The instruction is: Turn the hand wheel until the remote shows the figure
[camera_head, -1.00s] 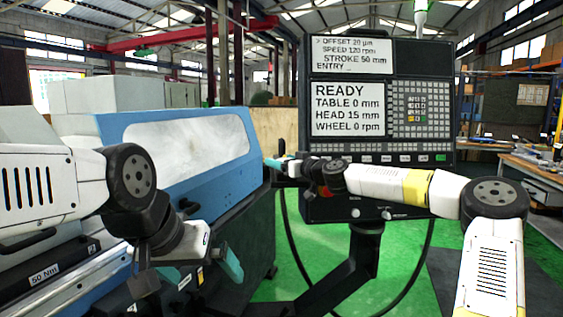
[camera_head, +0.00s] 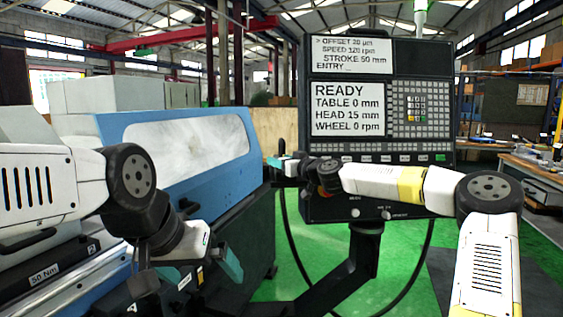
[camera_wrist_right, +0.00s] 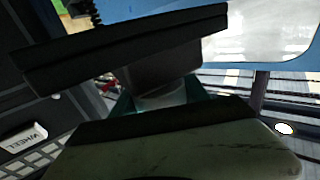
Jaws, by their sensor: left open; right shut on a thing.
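The control panel (camera_head: 376,198) stands at the centre right in the head view. Its lower screen (camera_head: 347,109) reads READY, TABLE 0 mm, HEAD 15 mm and WHEEL 0 rpm. My right gripper (camera_head: 281,163) is at the panel's left edge, shut on a small part. The right wrist view shows a greyish part (camera_wrist_right: 160,88) between its teal fingertips. I cannot make out the outline of the hand wheel, and the gripper hides most of that spot. A WHEEL label (camera_wrist_right: 23,138) shows beside it. My left gripper (camera_head: 188,272) is open and empty at the lower left.
The blue and white grinder (camera_head: 170,150) with a long window fills the left side, close to my left arm. A dark cable (camera_head: 292,235) hangs below the panel by its stand (camera_head: 345,275). A workbench (camera_head: 530,170) is at the far right. Green floor is free between.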

